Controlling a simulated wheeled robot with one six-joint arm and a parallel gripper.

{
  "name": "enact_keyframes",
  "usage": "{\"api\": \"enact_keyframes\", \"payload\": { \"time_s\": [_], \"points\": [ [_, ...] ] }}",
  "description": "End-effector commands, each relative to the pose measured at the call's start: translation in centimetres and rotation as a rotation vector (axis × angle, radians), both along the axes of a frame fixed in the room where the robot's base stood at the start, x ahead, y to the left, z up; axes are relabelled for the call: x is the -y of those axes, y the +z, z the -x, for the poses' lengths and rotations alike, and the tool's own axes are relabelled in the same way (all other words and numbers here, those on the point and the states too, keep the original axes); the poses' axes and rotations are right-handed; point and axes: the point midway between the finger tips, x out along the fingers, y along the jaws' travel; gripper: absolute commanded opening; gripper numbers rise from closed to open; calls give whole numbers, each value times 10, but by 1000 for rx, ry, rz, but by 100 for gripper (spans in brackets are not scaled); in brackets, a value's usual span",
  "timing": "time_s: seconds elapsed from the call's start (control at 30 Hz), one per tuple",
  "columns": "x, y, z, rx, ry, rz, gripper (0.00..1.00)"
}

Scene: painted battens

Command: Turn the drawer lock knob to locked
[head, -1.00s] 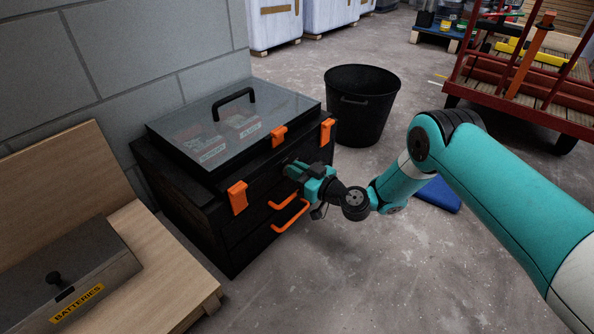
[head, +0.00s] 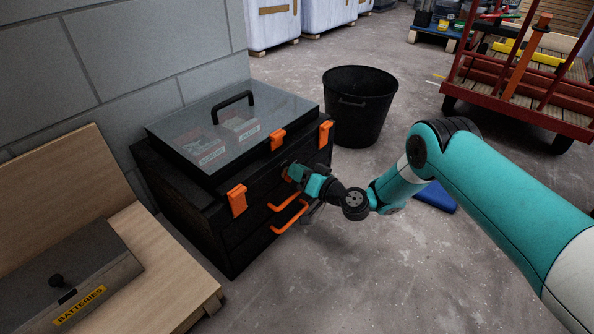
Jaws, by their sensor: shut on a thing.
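The black tool chest (head: 190,215) stands against the block wall, with a clear-topped lid section, orange latches and orange drawer handles (head: 287,200). My gripper (head: 290,173) is at the chest's front face, just above the upper drawer handle, between the two front latches. It is shut on the lock knob (head: 285,175), of which only a small orange edge shows beside the fingers. The fingers and wrist hide most of the knob, so I cannot tell which way it points.
A wooden bench (head: 160,262) with a grey box marked BATTERIES (head: 75,285) stands at the left. A black bin (head: 358,105) is behind the chest's right side. A red cart (head: 520,100) is at the back right.

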Motion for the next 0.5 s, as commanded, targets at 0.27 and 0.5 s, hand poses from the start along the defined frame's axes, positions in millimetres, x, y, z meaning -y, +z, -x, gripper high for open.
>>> {"api": "enact_keyframes", "payload": {
  "time_s": [0.27,0.5],
  "points": [
    [3,-4,-2,-209,1,-160,0],
    [4,-8,-4,-389,0,-300,0]
  ]
}}
